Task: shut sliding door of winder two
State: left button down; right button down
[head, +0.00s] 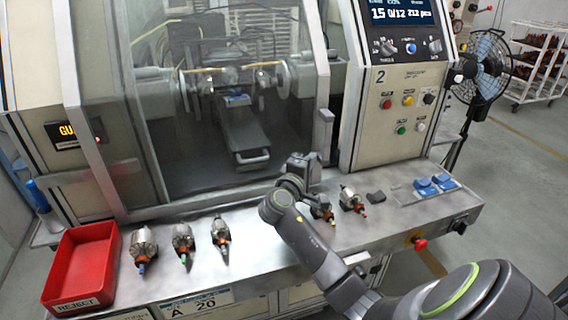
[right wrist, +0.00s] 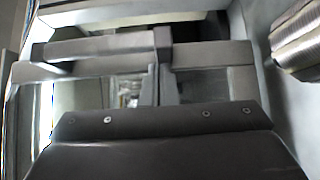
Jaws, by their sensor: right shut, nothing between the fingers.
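Winder two is the cream machine with the panel marked 2 (head: 381,77). Its sliding door (head: 210,110) is a large clear pane in a grey metal frame, with a grey upright (head: 316,60) at its right and a small grey handle (head: 324,130) low on that side. I cannot tell whether a gap is left at the door's edge. My right gripper (head: 303,166) is just below the handle, above the front shelf. It is shut and empty; its fingers meet in the right wrist view (right wrist: 162,65). Contact with the handle cannot be made out. My left gripper is not in view.
Several armatures stand along the metal shelf (head: 265,240), some close beside my right arm. A red reject bin (head: 82,265) is at the left. Blue parts (head: 425,187) and a red stop knob (head: 420,243) are at the right. A fan (head: 487,68) stands beyond.

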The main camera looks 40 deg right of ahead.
jog(key=s+d+p, duration=0.1)
jog(key=s+d, duration=0.2)
jog(key=d, duration=0.8)
jog(key=shift+s, duration=0.2)
jog(key=shift+d, duration=0.1)
